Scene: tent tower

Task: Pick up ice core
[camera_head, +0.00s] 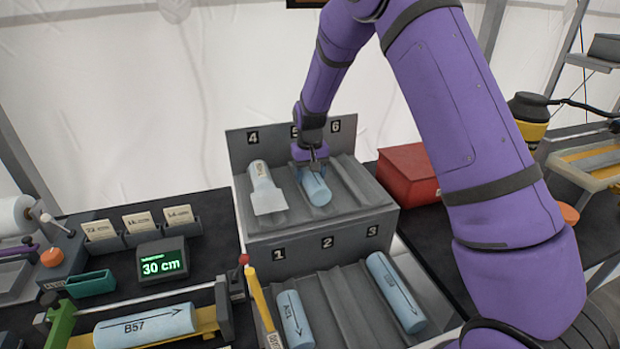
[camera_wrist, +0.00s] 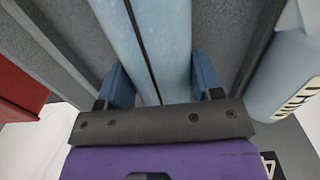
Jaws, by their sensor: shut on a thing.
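A pale blue ice core (camera_head: 317,189) lies along slot 5 of the upper grey rack (camera_head: 318,226). My gripper (camera_head: 313,168) points down over its rear part and is shut on it. In the wrist view the same core (camera_wrist: 150,38), with a dark line along it, runs between the two blue fingers of my gripper (camera_wrist: 160,78). I cannot tell whether it is clear of the slot. Other ice cores lie in slot 4 (camera_head: 258,176), slot 1 (camera_head: 294,318) and slot 3 (camera_head: 395,292). Another core, marked B57 (camera_head: 145,326), lies on a yellow cradle at the front left.
Upper slot 6 (camera_head: 360,183) and lower slot 2 (camera_head: 345,305) look empty. A white tag (camera_head: 270,201) hangs on the slot 4 core. A red box (camera_head: 408,174) stands right of the rack. A display (camera_head: 162,260) reads 30 cm. A yellow pen-like tool (camera_head: 260,300) stands by slot 1.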

